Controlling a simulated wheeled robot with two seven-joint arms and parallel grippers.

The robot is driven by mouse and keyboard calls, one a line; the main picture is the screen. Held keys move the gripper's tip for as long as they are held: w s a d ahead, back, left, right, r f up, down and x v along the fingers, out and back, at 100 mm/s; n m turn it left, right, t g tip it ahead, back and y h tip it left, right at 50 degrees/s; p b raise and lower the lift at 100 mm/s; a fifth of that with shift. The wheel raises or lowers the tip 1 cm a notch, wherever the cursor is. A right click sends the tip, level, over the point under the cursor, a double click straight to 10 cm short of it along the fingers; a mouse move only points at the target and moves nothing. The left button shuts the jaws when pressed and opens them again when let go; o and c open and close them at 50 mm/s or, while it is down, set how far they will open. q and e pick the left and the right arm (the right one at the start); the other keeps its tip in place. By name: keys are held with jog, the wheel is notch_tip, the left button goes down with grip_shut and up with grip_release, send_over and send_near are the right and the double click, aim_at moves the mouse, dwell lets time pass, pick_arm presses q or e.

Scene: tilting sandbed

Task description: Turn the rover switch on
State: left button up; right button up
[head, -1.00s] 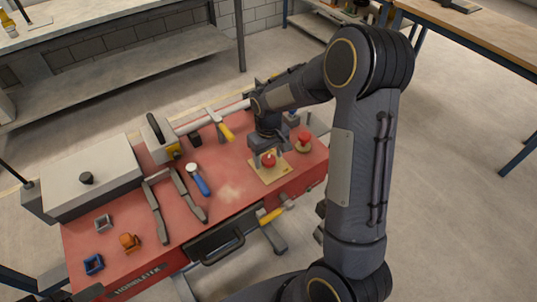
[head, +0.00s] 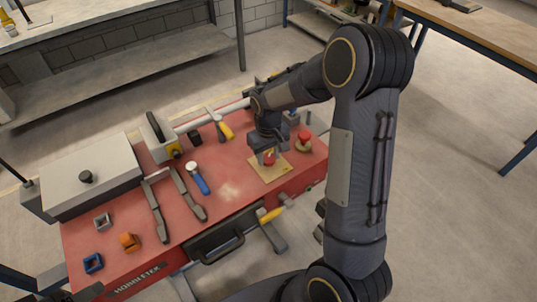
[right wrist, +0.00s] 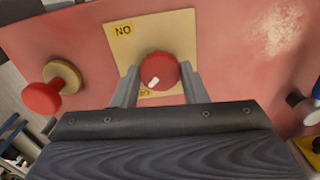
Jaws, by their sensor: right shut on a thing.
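The rover switch is a round red knob (right wrist: 158,70) with a short white mark, on a pale yellow square plate (head: 268,174) at the right end of the red bench top. In the right wrist view the plate bears an upside-down "ON" label at its upper left and another label, mostly hidden, below the knob. The white mark points toward the lower label. My right gripper (head: 267,156) reaches down over the plate, with its fingers on either side of the knob, shut on it. My left gripper is not in view.
A second red knob (head: 304,137) on a round tan base stands close to the right of the plate. A blue-handled tool (head: 199,181), grey tongs-like bars (head: 156,212), and a yellow-handled tool (head: 226,131) lie to the left. A grey box (head: 75,180) sits at the far left.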

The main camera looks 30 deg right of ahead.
jog(key=m+b, duration=0.1)
jog(key=m, duration=0.7)
jog(key=shift+m, duration=0.3)
jog(key=m, duration=0.3)
jog(key=shift+r, duration=0.1)
jog(key=shift+m+p, duration=0.9)
jog(key=shift+m, duration=1.8)
jog(key=o, duration=1)
jog(key=shift+c, duration=0.2)
